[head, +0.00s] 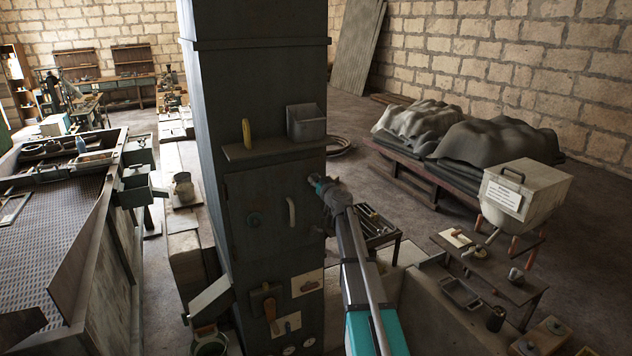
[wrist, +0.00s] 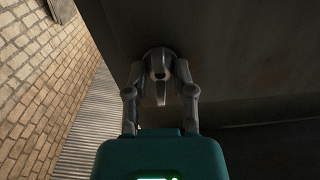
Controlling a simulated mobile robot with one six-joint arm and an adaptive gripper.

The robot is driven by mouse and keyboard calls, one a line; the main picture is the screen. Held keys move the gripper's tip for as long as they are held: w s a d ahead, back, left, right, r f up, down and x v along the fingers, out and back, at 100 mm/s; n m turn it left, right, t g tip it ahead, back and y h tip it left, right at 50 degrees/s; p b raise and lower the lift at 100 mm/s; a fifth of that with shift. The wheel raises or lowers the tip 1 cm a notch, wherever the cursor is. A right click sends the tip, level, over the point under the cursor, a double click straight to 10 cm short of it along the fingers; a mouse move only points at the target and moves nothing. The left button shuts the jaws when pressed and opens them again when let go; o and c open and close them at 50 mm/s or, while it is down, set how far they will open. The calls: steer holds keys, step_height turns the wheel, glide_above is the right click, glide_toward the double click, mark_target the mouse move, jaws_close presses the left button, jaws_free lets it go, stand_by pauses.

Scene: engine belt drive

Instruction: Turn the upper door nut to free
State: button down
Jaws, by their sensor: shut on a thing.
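My gripper (head: 315,182) is at the door's upper right edge, just below the shelf. In the wrist view my gripper (wrist: 160,68) has its two fingers closed on either side of the upper door nut (wrist: 159,64), a dark rounded piece with a short part hanging down from it. The nut is against the dark metal face. In the head view my gripper and arm hide the nut. How far it is turned cannot be told.
A shelf (head: 245,151) with a yellow upright piece (head: 247,133) and a grey metal box (head: 306,122) juts out above the door. A tool rack (head: 375,225) stands right behind my arm. A low bench (head: 490,268) and a pale hopper (head: 525,190) stand at the right.

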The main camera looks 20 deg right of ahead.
steer(key=shift+n, duration=0.5)
steer(key=shift+c, duration=2.2)
jaws_free()
steer(key=s, duration=1.2)
steer(key=shift+d, duration=0.2)
